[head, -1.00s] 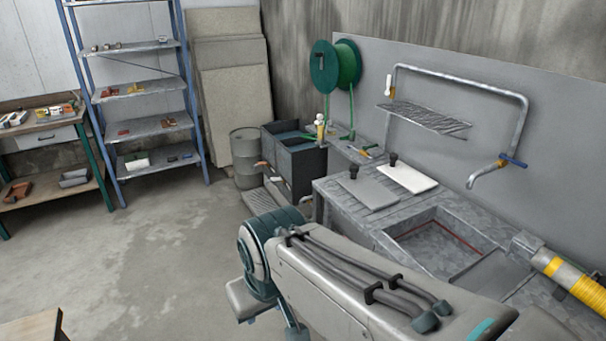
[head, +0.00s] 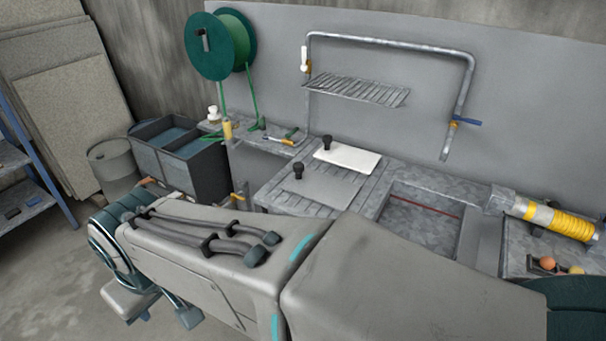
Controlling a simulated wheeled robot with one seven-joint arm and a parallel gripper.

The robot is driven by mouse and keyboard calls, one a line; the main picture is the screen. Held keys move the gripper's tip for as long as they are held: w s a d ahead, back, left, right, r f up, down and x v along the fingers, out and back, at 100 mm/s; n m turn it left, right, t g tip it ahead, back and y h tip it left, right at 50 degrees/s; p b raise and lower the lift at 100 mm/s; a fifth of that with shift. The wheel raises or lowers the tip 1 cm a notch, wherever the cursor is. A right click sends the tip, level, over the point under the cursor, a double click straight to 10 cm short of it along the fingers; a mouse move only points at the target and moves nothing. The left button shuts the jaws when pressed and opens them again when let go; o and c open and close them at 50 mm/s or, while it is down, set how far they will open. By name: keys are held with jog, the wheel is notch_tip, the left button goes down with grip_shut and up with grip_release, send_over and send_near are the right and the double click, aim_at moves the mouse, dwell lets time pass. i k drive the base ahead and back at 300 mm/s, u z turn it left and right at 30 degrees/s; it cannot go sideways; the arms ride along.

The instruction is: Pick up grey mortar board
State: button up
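The grey mortar board (head: 322,185) lies flat on the slatted left part of the metal sink counter. A black knob-like handle (head: 298,170) stands at its left end. A white board (head: 347,158) with a similar black handle lies just behind it. My arm crosses the foreground in front of the counter and hides part of its front edge.
A sink basin (head: 418,222) is right of the boards, with a yellow hose (head: 560,221) beyond it. A pipe with a wire rack (head: 358,90) hangs above. Dark bins (head: 180,150), a barrel (head: 115,168) and a green reel (head: 222,45) are left. Floor at lower left is open.

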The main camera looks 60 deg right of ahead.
aim_at(338, 194)
jog(key=z, duration=0.7)
jog(key=i, duration=0.85)
jog(key=z, duration=1.4)
jog(key=i, duration=0.35)
jog(key=z, duration=0.2)
